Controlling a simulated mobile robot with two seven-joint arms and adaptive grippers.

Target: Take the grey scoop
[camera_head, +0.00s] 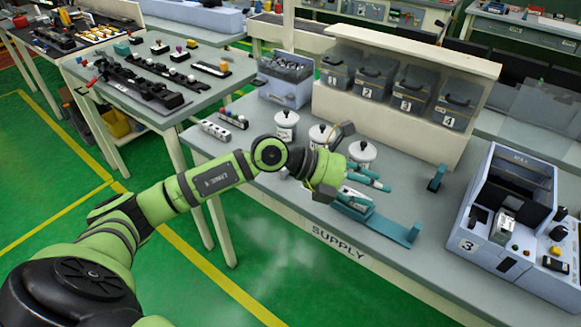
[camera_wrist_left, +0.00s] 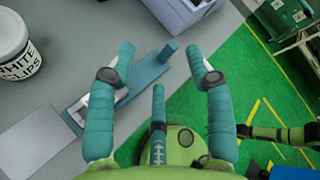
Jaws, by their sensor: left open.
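A long blue-grey piece with a short raised end (camera_head: 385,228) lies on the supply table, just in front of my left gripper (camera_head: 379,181). It also shows in the left wrist view (camera_wrist_left: 150,72). A pale grey metallic part, which looks like the grey scoop (camera_wrist_left: 78,108), lies at its other end, partly hidden by a finger. I cannot tell clearly where scoop and blue-grey piece divide. My left gripper (camera_wrist_left: 161,50) is open, its teal fingers spread above and beside the piece, with nothing held. My right gripper is not in view.
White lidded tubs (camera_head: 362,152) stand close behind the gripper; one reads "white clips" in the left wrist view (camera_wrist_left: 15,52). Numbered dark bins (camera_head: 375,76) stand at the back. A blue-grey machine (camera_head: 515,215) is at right. The table's front edge is near.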

